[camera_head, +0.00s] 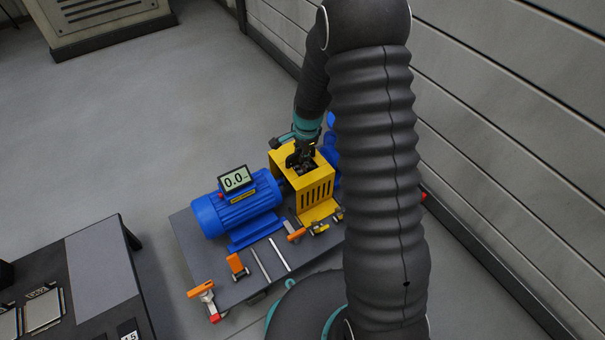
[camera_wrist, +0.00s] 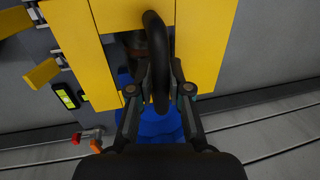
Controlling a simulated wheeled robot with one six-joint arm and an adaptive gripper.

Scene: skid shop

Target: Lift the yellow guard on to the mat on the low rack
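The yellow guard (camera_head: 318,190), a slotted box with a black loop handle, stands on the grey skid between the blue motor and another blue part. In the wrist view the guard (camera_wrist: 203,40) fills the top, with its handle (camera_wrist: 158,60) standing up between my fingers. My gripper (camera_head: 302,158) is at the guard's top. In the wrist view my gripper (camera_wrist: 159,92) is open, with a finger on each side of the handle and gaps visible. The grey mat (camera_head: 100,262) lies on the dark low rack (camera_head: 84,318) at lower left.
The blue motor (camera_head: 238,205) carries a display reading 0.0 (camera_head: 236,179). Orange-handled clamps (camera_head: 237,265) and two pale strips (camera_head: 270,258) sit on the skid's front (camera_head: 195,250). Framed plates (camera_head: 42,310) lie on the rack left of the mat. A panelled wall (camera_head: 520,130) runs along the right.

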